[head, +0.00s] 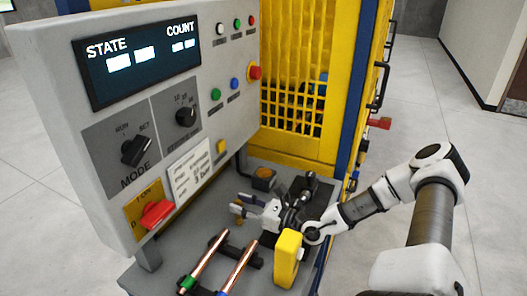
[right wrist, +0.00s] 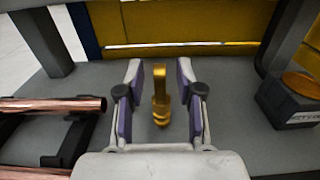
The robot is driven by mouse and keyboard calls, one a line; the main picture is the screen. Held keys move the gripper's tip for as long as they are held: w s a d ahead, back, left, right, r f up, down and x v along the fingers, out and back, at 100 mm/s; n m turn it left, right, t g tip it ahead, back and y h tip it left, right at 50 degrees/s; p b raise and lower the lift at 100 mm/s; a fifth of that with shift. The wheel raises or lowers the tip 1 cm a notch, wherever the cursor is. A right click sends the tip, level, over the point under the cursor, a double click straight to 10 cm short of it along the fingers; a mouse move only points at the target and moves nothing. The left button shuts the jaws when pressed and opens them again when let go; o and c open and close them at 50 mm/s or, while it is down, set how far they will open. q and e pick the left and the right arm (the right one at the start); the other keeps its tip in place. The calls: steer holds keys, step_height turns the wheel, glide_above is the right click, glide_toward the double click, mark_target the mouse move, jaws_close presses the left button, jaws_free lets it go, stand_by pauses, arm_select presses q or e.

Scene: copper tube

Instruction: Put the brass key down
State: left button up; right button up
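The small brass key (head: 237,210) is on the grey bench top in the head view. In the right wrist view the brass key (right wrist: 160,92) is between the two fingers, with a visible gap on each side. My right gripper (head: 250,208) is low over the bench, and its fingers (right wrist: 160,98) are open around the key without visibly touching it. Whether the key stands upright or lies flat is hard to tell. My left gripper is not in view.
Copper tubes (head: 236,266) lie on dark rests left of the key in the right wrist view. A black box with an orange top (head: 263,177) stands behind the gripper. A yellow block (head: 287,260) is near the bench's right edge. The control panel (head: 60,130) rises at left.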

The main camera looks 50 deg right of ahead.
steer(key=s+p, duration=0.1)
steer(key=s+r+p, duration=0.1)
steer(key=s+d+p, duration=0.1)
steer(key=s+p, duration=0.1)
steer(key=shift+d+r, duration=0.1)
steer(key=shift+r, duration=0.1)
steer(key=p+v, duration=0.2)
steer(key=v, duration=0.1)
steer(key=p+v, duration=0.1)
steer(key=v, duration=0.1)
steer(key=shift+s+f, duration=0.25)
steer(key=shift+f, duration=0.1)
steer(key=shift+s+f+p, duration=0.2)
steer(key=shift+s+p, duration=0.1)
steer(key=shift+s, duration=0.05)
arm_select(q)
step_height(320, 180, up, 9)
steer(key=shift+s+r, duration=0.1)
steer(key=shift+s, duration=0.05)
arm_select(e)
steer(key=shift+d+f, duration=0.1)
